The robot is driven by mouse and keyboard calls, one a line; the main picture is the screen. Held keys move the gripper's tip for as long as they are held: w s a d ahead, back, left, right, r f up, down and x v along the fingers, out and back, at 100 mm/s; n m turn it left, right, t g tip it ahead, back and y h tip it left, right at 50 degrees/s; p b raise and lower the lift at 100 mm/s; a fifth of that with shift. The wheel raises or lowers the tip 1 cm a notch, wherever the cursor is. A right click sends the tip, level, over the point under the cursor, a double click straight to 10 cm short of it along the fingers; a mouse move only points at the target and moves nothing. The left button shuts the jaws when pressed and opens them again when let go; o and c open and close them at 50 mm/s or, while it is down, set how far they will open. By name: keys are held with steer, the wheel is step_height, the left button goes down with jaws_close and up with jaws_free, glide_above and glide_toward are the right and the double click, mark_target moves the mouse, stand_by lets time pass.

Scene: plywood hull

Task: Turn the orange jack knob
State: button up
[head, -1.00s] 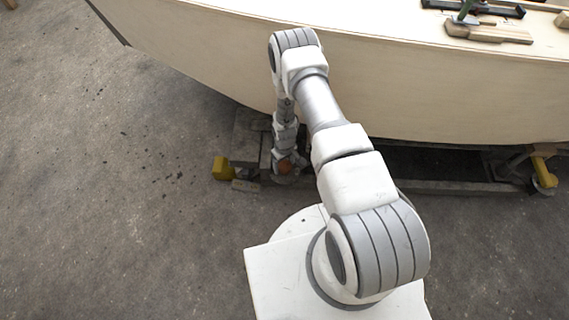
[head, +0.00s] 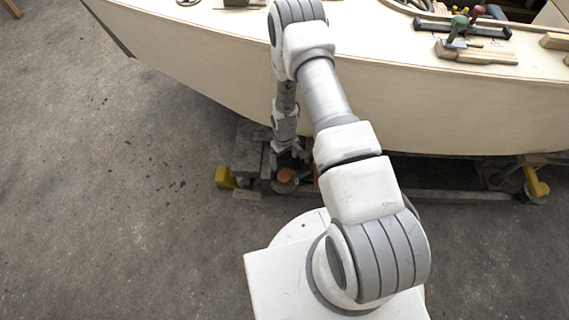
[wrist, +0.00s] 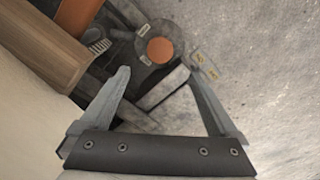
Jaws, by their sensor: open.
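The orange jack knob (head: 286,176) is a round disc low by the floor, under the edge of the hull in the head view. In the wrist view the orange knob (wrist: 160,50) sits on a dark round mount, beyond the fingertips and roughly between them. My gripper (wrist: 158,76) has its two fingers wide apart with nothing between them. In the head view my gripper (head: 291,153) hangs just above the knob, with its fingers small and partly unclear. The knob appears apart from the fingers.
The pale plywood hull (head: 430,110) overhangs the knob closely. Cradle timbers (head: 440,195) run beneath it. A yellow block (head: 225,177) lies left of the knob. A wooden beam (wrist: 40,50) is at the wrist view's left. Concrete floor (head: 110,200) is open to the left.

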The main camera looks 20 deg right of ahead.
step_height(320, 180, up, 5)
steer(key=shift+r+p, duration=0.1)
steer(key=shift+p, duration=0.5)
steer(key=shift+s, duration=0.1)
